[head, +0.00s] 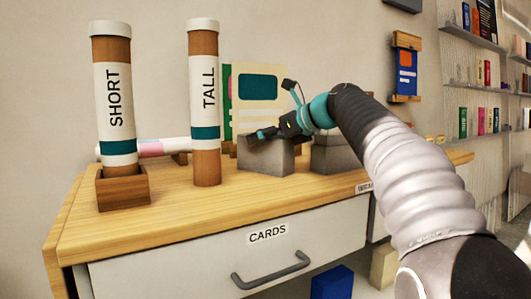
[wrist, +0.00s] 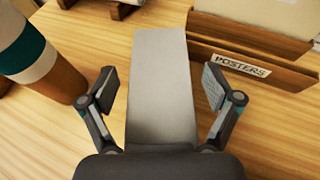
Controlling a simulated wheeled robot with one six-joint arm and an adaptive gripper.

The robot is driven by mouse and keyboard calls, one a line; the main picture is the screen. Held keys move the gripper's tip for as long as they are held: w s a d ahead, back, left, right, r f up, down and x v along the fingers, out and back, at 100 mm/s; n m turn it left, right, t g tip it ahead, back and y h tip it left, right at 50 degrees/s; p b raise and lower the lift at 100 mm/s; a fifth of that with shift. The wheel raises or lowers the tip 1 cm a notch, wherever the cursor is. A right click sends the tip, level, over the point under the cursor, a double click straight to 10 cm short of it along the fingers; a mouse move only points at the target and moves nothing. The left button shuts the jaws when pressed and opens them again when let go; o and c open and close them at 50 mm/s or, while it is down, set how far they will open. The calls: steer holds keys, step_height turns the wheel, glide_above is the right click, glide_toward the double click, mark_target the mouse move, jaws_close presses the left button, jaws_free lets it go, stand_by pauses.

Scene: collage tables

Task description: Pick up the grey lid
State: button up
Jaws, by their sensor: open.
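A grey block-shaped box (head: 265,158) stands on the wooden table, and its flat grey top, which looks like the lid (wrist: 160,60), shows in the wrist view. I cannot make out a seam between lid and box. My gripper (head: 262,134) is over the top of this box in the head view. In the wrist view my gripper (wrist: 160,88) is open, with one finger on each side of the grey top and gaps between. Nothing is held. The near end of the top is hidden by my gripper's body.
A second grey box (head: 331,156) stands to the right, partly behind my arm. The TALL tube (head: 206,120) is close on the left; the SHORT tube (head: 116,110) stands farther left in a wooden holder (head: 124,193). A POSTERS rack (wrist: 255,62) is close at right.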

steer(key=shift+c, duration=0.2)
steer(key=c, duration=1.2)
steer(key=shift+r, duration=0.15)
